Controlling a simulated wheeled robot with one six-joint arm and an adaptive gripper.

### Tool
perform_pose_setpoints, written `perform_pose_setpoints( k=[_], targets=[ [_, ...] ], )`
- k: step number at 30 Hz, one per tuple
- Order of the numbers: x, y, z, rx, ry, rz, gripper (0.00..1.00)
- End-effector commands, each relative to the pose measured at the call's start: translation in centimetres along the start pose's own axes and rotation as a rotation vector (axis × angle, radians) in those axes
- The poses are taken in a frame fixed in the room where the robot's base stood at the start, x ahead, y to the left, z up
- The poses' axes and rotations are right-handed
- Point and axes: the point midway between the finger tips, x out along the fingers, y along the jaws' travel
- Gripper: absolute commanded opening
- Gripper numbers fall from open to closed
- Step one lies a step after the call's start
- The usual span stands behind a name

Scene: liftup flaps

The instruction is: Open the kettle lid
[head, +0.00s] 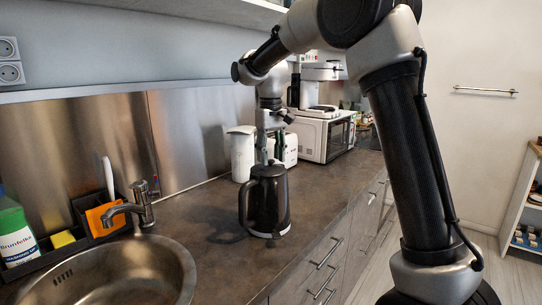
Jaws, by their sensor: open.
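The black kettle (268,203) stands upright on the dark counter, right of the sink, with its handle on the left side. Its lid (268,171) looks shut. My gripper (268,158) points down right above the lid, with its fingers at the lid's height in the picture. The fingers look small and partly blend with the white things behind, so I cannot tell whether they touch the lid.
A white jug-like container (242,153) and a white toaster (285,148) stand behind the kettle. A white microwave (325,138) is farther back. The sink (110,275) and tap (140,205) lie left. Bare counter (210,215) lies between sink and kettle.

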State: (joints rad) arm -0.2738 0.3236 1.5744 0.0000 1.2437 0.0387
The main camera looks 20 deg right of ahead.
Motion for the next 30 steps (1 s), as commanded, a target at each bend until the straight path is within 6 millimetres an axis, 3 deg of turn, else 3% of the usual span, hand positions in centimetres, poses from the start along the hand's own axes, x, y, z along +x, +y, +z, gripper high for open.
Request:
perform_pose_setpoints(
  k=[9, 16, 30],
  targets=[
    [0.43, 0.01, 0.02, 0.000, 0.000, 0.000, 0.42],
    [0.41, 0.01, 0.02, 0.000, 0.000, 0.000, 0.00],
    [0.03, -0.35, 0.13, -0.003, 0.020, 0.046, 0.00]
  ],
)
